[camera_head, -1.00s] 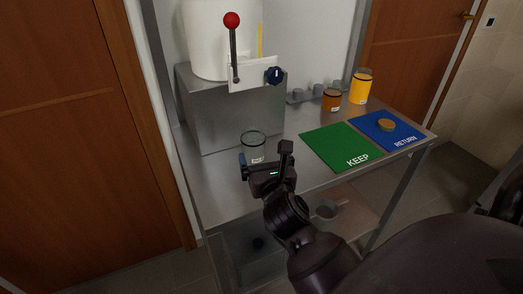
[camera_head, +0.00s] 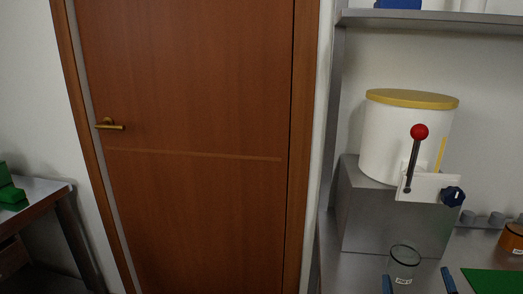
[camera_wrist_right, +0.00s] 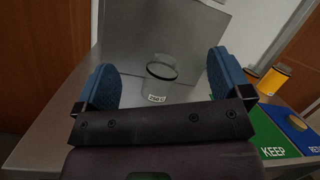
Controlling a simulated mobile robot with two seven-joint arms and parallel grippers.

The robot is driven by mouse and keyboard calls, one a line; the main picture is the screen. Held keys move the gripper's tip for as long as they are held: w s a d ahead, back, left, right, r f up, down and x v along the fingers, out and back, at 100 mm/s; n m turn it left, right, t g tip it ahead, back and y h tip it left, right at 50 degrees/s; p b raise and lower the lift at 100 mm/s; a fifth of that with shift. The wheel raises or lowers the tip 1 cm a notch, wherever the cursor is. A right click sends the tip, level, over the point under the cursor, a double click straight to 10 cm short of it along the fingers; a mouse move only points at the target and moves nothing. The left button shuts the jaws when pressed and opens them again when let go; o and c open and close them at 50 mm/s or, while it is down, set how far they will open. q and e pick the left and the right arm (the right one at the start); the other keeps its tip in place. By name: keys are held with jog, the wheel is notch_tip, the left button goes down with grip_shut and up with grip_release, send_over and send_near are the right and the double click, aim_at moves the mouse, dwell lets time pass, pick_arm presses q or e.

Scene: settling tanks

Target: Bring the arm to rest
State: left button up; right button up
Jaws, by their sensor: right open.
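My right gripper (camera_wrist_right: 163,88) is open, with its two blue fingertips wide apart and nothing between them touching. In the head view only its fingertips (camera_head: 418,284) show at the bottom edge. A clear glass jar with a white label (camera_wrist_right: 158,84) stands on the steel table beyond the fingers, in front of the grey block. The jar also shows in the head view (camera_head: 404,264), just past the fingertips. My left gripper is in neither view.
A white tank with a yellow lid (camera_head: 407,138), a red-knobbed lever (camera_head: 417,150) and a dark valve knob (camera_head: 453,196) stands on the grey block (camera_head: 390,225). The green KEEP mat (camera_wrist_right: 270,135) lies right. A wooden door (camera_head: 190,150) fills the middle left.

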jog(key=s+a+n+y, duration=0.4)
jog(key=a+n+y, duration=0.55)
jog(key=n, duration=0.65)
jog(key=s+a+f+n+g+y, duration=0.3)
jog(key=s+f+n+g+y, duration=0.15)
jog(key=f+n+g, duration=0.4)
jog(key=s+d+f+n+g+h, duration=0.5)
jog(key=s+f, duration=0.1)
jog(key=s, duration=0.3)
jog(key=s+d+f+n+g+h, duration=0.45)
jog(key=s+f, duration=0.25)
jog(key=s, duration=0.2)
jog(key=w+f+t+p, duration=0.2)
jog(key=w+f+t, duration=0.3)
jog(key=w+t, duration=0.3)
jog(key=shift+w+a+n+t+y, duration=0.15)
jog(key=shift+w+n+t+y, duration=0.25)
jog(key=shift+w, duration=0.45)
